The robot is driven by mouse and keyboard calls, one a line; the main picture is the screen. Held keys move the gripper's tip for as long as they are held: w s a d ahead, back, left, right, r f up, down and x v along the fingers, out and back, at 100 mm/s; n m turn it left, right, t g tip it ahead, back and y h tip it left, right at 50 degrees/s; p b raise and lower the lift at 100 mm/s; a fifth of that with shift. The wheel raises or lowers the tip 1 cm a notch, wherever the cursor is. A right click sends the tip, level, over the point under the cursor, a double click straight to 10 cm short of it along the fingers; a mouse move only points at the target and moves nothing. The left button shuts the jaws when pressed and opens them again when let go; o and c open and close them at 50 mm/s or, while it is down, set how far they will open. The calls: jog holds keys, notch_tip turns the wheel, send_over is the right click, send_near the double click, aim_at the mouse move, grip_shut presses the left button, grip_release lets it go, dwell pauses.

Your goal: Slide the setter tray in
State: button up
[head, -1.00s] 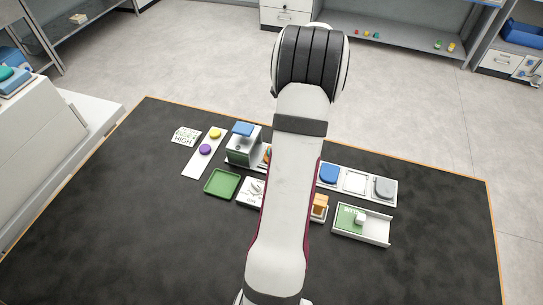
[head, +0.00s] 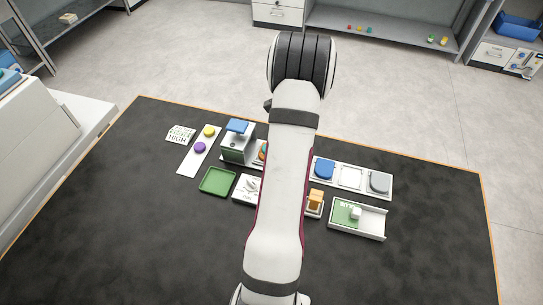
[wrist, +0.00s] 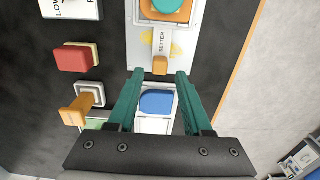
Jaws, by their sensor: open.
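The setter tray shows in the wrist view as a white plate (wrist: 145,49) marked SETTER, with yellow marks beside the lettering. An orange knob (wrist: 160,66) stands at its near end. An orange-framed part with a teal round top (wrist: 166,8) is at its far end, cut by the top edge. My gripper (wrist: 160,73) is open, its two teal fingers on either side of the knob's near end. I cannot tell whether they touch it.
A blue pad (wrist: 157,103) in a white holder lies between my fingers' bases in the wrist view. A red block (wrist: 76,57) and another orange knob (wrist: 76,108) are at left. In the head view, a green tray (head: 217,181) and a white sliding tray (head: 372,222) flank my arm.

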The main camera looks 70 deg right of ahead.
jog(key=shift+f, duration=2.55)
jog(key=shift+r, duration=0.1)
grip_shut()
jog(key=shift+w, duration=4.45)
grip_release()
jog(key=shift+r, duration=3.5)
